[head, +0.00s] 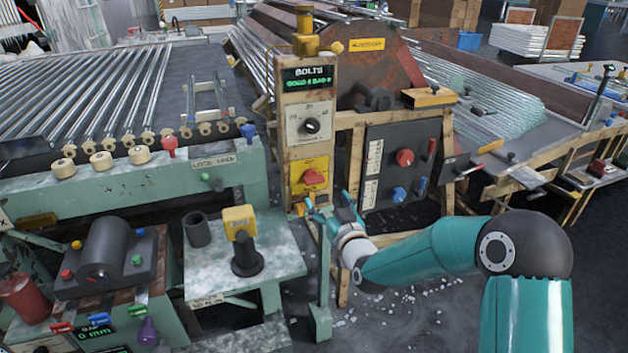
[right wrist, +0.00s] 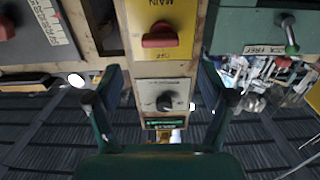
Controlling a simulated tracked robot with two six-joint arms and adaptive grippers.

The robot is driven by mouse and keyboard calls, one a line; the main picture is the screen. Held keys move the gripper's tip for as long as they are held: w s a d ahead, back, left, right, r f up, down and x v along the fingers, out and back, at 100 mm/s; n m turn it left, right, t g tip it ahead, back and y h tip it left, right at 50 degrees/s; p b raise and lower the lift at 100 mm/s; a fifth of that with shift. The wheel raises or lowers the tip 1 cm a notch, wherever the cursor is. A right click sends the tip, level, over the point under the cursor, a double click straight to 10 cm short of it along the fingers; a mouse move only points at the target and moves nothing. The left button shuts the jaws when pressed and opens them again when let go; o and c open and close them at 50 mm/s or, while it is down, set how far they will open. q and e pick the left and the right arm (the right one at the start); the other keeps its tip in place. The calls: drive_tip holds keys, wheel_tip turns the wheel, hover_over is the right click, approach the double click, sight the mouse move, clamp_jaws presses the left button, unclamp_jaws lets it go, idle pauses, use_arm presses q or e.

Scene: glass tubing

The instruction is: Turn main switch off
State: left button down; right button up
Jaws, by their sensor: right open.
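The main switch is a red knob (head: 313,177) on a yellow plate (head: 298,189), low on a wooden-framed post. In the right wrist view the post appears upside down; the red knob (right wrist: 160,40) lies crosswise on the plate, between the words MAIN and OFF. My right gripper (head: 329,203) is just below and right of the plate in the head view. No contact shows. My left gripper is not in view.
Above the switch are a dial (head: 311,126) and a green-lettered BOLTS display (head: 307,78). A dark panel (head: 396,163) with red and blue knobs stands to the right. A pale bench (head: 276,262) with a yellow-topped black stand (head: 245,252) is at left.

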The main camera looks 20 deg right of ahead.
sight(315, 183)
drive_tip(key=w, duration=0.9)
drive_tip(key=shift+w+a+p, duration=0.2)
drive_tip(key=shift+p, duration=0.15)
drive_tip(key=shift+f, duration=0.1)
drive_tip(key=c, duration=1.2)
